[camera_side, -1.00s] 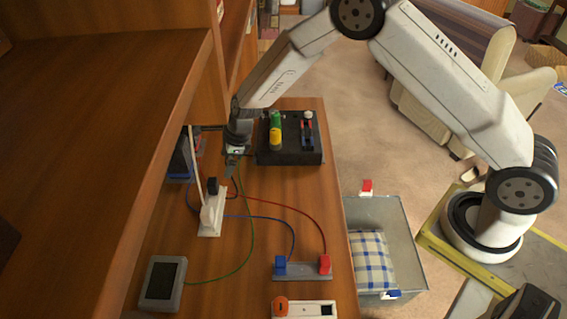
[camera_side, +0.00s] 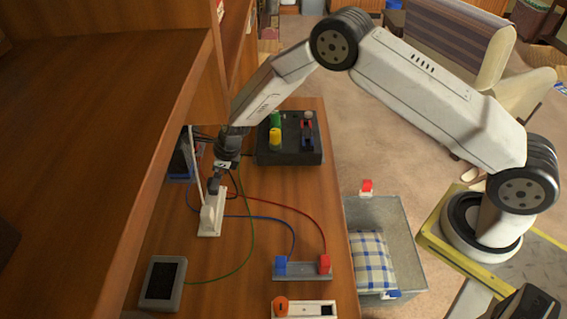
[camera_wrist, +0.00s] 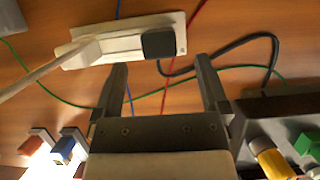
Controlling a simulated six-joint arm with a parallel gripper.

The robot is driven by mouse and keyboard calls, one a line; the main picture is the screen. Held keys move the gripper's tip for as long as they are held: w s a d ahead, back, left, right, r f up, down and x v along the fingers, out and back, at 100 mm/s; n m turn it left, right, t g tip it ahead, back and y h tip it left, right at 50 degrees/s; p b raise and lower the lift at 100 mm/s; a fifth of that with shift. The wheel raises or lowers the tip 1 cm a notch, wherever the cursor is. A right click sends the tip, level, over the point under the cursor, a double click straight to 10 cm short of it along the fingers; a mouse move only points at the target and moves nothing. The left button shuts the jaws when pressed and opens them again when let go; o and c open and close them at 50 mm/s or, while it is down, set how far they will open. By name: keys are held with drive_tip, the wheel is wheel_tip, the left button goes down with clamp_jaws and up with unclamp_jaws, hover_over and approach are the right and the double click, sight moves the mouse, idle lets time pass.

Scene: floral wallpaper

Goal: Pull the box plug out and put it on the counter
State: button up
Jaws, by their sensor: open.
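The black box plug (camera_wrist: 158,44) sits in the right end of the white power strip (camera_wrist: 112,50) in the wrist view, with a black cord running from it to the right. A white plug with a thick white cord (camera_wrist: 60,68) fills the strip's other end. In the side view the black plug (camera_side: 213,186) is at the strip's far end, just below my gripper (camera_side: 218,176). My gripper is open and empty in the wrist view (camera_wrist: 158,72). Its fingers point toward the strip, with the black plug between their lines. I cannot tell whether they touch it.
A black control box (camera_side: 288,152) with coloured knobs stands behind on the counter (camera_side: 180,262). A grey-framed screen (camera_side: 163,284) is at front left. A terminal block (camera_side: 302,271) sits at right. A wooden shelf (camera_side: 90,110) rises on the left. Thin coloured wires cross the counter.

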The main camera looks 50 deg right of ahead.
drive_tip(key=shift+x, duration=2.75)
clamp_jaws()
drive_tip(key=shift+r, duration=0.3)
drive_tip(key=shift+r, duration=1.85)
